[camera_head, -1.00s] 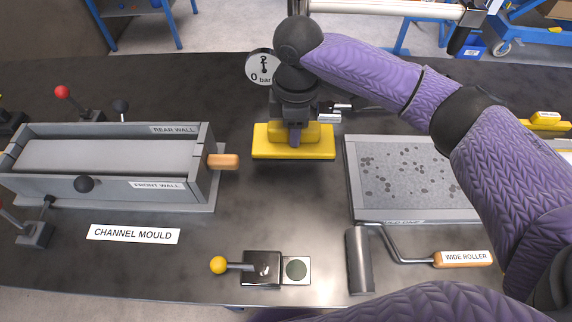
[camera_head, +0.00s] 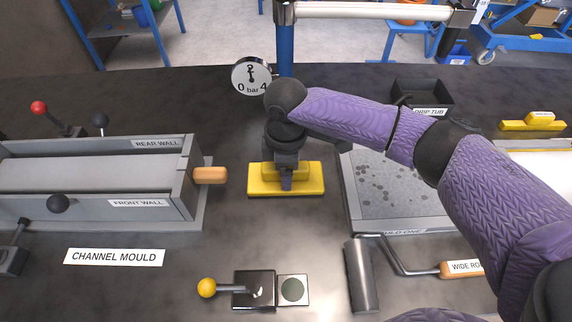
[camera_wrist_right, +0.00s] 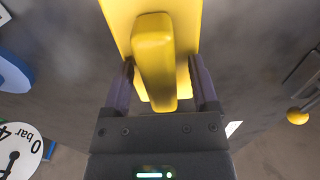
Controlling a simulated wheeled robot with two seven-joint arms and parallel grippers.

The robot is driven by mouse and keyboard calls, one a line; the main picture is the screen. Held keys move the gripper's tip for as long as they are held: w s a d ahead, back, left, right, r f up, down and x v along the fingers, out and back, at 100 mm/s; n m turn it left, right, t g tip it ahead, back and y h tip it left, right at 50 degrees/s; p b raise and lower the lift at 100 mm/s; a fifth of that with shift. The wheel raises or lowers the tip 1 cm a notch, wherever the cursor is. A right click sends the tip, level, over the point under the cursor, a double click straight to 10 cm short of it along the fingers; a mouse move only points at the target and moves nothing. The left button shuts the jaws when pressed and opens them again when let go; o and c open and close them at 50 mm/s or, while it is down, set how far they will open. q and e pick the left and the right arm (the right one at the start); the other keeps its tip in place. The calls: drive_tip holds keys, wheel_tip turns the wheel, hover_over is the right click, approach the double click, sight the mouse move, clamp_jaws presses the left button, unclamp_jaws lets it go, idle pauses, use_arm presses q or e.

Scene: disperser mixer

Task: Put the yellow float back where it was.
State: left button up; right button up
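The yellow float (camera_head: 312,180) is a flat yellow block with a raised grip. In the head view it is at the centre, between the channel mould and the speckled slab. I cannot tell whether the float's underside touches the table. My left gripper is not in view.
The channel mould (camera_head: 182,212) with an orange handle (camera_head: 210,175) is left. A gauge (camera_head: 251,76) stands behind. The slab tray (camera_head: 350,205), wide roller (camera_head: 361,275), drip tub (camera_head: 425,92) and another yellow block (camera_head: 530,126) are right. A yellow-knobbed lever (camera_head: 206,288) is in front.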

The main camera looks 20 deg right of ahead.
use_arm(q)
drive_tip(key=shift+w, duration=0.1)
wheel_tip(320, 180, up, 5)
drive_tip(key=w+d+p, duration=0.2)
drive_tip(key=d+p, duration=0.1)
drive_tip(key=p, duration=0.2)
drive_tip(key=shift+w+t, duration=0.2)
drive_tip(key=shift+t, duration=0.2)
use_arm(e)
wheel_tip(320, 180, up, 12)
drive_tip(key=shift+r, duration=0.15)
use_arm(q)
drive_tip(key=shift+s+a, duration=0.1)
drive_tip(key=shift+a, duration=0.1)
